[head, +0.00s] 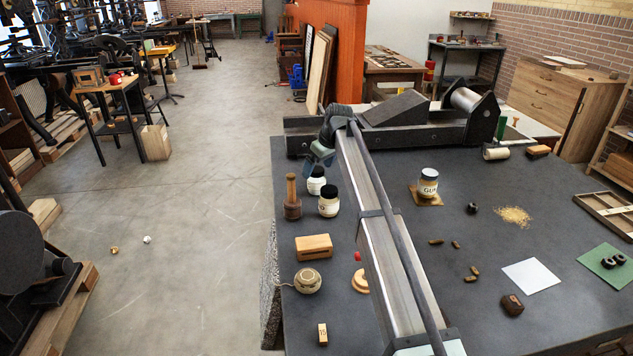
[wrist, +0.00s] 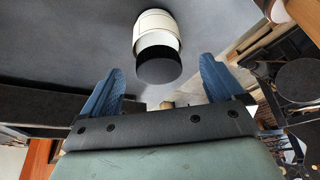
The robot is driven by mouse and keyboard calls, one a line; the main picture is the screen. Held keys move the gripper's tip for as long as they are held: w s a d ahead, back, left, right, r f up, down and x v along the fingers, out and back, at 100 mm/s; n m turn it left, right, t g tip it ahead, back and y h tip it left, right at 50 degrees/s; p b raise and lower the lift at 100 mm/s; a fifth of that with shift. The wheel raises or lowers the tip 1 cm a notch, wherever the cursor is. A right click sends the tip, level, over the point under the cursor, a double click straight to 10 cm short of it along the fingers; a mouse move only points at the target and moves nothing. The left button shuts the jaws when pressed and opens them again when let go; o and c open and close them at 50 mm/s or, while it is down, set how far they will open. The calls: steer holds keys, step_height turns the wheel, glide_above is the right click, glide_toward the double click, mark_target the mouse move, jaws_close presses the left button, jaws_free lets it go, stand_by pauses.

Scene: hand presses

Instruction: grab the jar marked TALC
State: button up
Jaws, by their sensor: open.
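Two white jars with black lids stand close together on the dark table in the head view: a rear jar (head: 316,185) and a front jar (head: 329,207). Their labels are too small to read for sure, so I cannot tell which is marked TALC. My gripper (head: 314,164) is just behind and above the rear jar, partly hidden by my arm. In the wrist view my gripper (wrist: 160,76) has its blue fingers spread wide. A white jar (wrist: 156,22) with a black lid shows beyond and between the fingertips, not held.
A wooden-handled tool (head: 292,200) stands left of the jars. A jar with a GU... label (head: 429,188) sits on a cork mat to the right. A wooden block (head: 313,247) and a twine ball (head: 308,281) lie in front. A dark press bed (head: 400,135) is behind.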

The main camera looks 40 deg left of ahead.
steer(key=shift+x, duration=2.45)
steer(key=c, duration=1.2)
steer(key=shift+c, duration=0.3)
